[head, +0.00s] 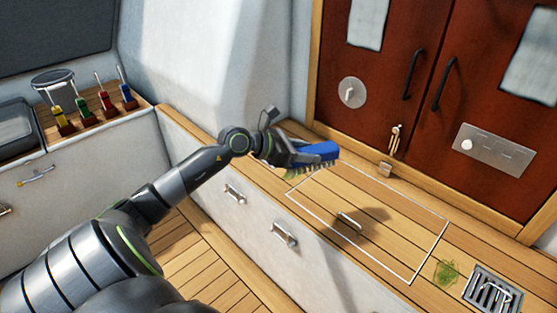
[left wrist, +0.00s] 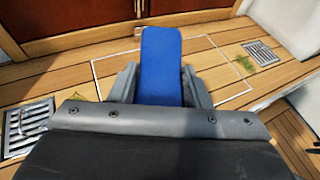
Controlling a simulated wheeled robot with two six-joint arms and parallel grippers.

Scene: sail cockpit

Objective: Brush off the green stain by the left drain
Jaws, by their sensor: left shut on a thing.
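My left gripper (head: 305,155) is shut on a blue brush (head: 318,153), bristles down, low over the wooden bench. A green stain (head: 297,174) shows partly beneath the brush; the brush and gripper hide the rest, and I cannot tell if the bristles touch it. In the left wrist view the blue brush (left wrist: 162,65) stands out between the fingers of the left gripper (left wrist: 160,88). The left drain (left wrist: 27,124) is a metal grate at the left there; my arm hides it in the head view. My right gripper is not in view.
A second green patch (head: 446,272) lies beside the right drain (head: 492,289). A white-outlined hatch (head: 385,235) with a small handle lies between. Red-brown doors (head: 430,90) stand behind. Several colored-handled tools (head: 100,105) stand in a rack at left.

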